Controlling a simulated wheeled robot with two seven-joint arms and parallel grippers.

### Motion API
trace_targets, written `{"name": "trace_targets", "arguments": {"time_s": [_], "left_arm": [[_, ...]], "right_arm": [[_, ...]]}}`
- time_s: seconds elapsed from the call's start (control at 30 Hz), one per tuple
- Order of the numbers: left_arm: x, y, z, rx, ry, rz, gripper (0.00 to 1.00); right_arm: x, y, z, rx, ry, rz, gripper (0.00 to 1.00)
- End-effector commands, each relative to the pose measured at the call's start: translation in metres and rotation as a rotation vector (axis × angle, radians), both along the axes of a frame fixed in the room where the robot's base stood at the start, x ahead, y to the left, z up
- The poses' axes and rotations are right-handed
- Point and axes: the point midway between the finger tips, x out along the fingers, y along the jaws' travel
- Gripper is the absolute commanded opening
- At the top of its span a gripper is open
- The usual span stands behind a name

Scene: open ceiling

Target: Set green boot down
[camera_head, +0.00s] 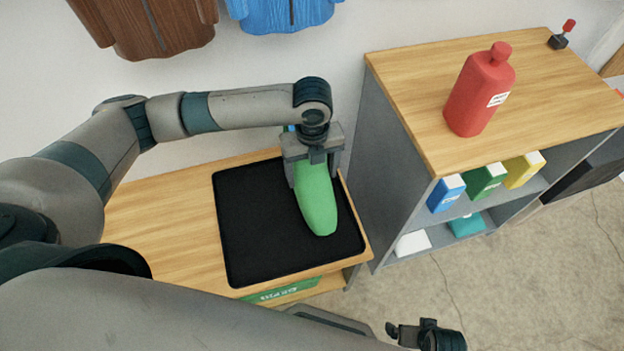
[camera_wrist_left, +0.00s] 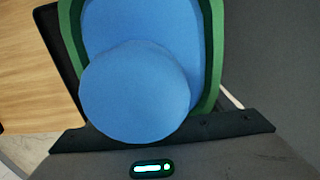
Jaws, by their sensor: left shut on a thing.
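The green boot (camera_head: 317,205) is at the right part of a black tray (camera_head: 250,230) on a low wooden bench, its toe toward the front. My left gripper (camera_head: 314,165) is shut on the boot's rear end from above.
A grey shelf unit with a wooden top (camera_head: 420,90) stands close to the right of the tray. A red bottle (camera_head: 480,90) stands on it, and several coloured boxes sit inside. The left part of the bench (camera_head: 160,220) is bare. Coats hang on the wall behind.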

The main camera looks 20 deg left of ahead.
Motion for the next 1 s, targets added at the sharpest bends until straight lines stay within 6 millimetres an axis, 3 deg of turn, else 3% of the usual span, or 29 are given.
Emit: {"name": "trace_targets", "arguments": {"time_s": [0.4,0.83,0.87,0.93,1.0], "left_arm": [[-0.001,0.000,-0.038,0.000,0.000,-0.001,0.21],[0.000,0.000,-0.041,0.000,-0.001,-0.001,0.21],[0.000,0.000,-0.042,0.000,0.000,-0.001,0.78],[0.000,0.000,-0.042,0.000,0.000,-0.001,0.92],[-0.001,0.000,-0.042,0.000,0.000,-0.001,0.92]], "right_arm": [[-0.002,0.000,0.002,-0.001,0.005,0.000,0.95],[-0.001,0.000,0.004,0.000,0.002,0.000,0.95],[-0.001,0.000,0.003,0.000,0.002,0.000,0.95],[-0.002,0.000,0.002,-0.001,0.003,0.000,0.95],[-0.002,0.000,0.002,-0.001,0.003,0.000,0.95]]}}
